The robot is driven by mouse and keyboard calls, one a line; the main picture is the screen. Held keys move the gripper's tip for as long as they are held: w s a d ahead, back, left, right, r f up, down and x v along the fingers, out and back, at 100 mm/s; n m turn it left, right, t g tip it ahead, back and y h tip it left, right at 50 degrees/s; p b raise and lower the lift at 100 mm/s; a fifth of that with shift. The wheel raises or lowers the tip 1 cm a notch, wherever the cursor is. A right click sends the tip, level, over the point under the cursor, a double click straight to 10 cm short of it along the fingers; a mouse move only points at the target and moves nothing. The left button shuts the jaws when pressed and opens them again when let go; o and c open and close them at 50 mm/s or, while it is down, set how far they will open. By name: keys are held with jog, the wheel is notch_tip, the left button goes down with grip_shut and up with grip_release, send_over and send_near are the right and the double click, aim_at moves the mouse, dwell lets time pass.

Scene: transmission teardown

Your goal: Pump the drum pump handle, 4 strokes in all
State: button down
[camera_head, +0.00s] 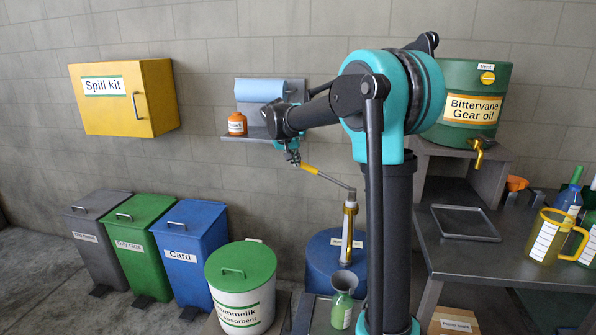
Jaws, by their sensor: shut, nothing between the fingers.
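The drum pump stands upright on a blue drum (322,265) against the wall. Its pump body (349,225) is a light tube with yellow parts. The pump handle (330,179) is a thin lever that slopes up to the left from the pump's top and ends in a yellow grip (309,169). My gripper (293,158) is shut at the raised outer end of the yellow grip. It looks close to the grip or touching it; I cannot tell which. My arm's dark upright link hides the right side of the drum.
A green jug (343,303) stands in front of the drum. A white bin with a green lid (241,262) is left of it, beside blue, green and grey bins. A wall shelf (235,133) is behind my gripper. A bench (470,258) with an oil drum and jugs is at right.

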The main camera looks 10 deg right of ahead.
jog(key=shift+v, duration=1.1)
jog(key=shift+d, duration=0.1)
jog(key=s+d+r+m+t+y, duration=0.2)
jog(key=d+r+y, duration=0.3)
jog(key=d+r, duration=0.4)
jog(key=shift+s+d+r, duration=0.2)
jog(key=shift+s+d, duration=0.15)
jog(key=shift+s, duration=0.5)
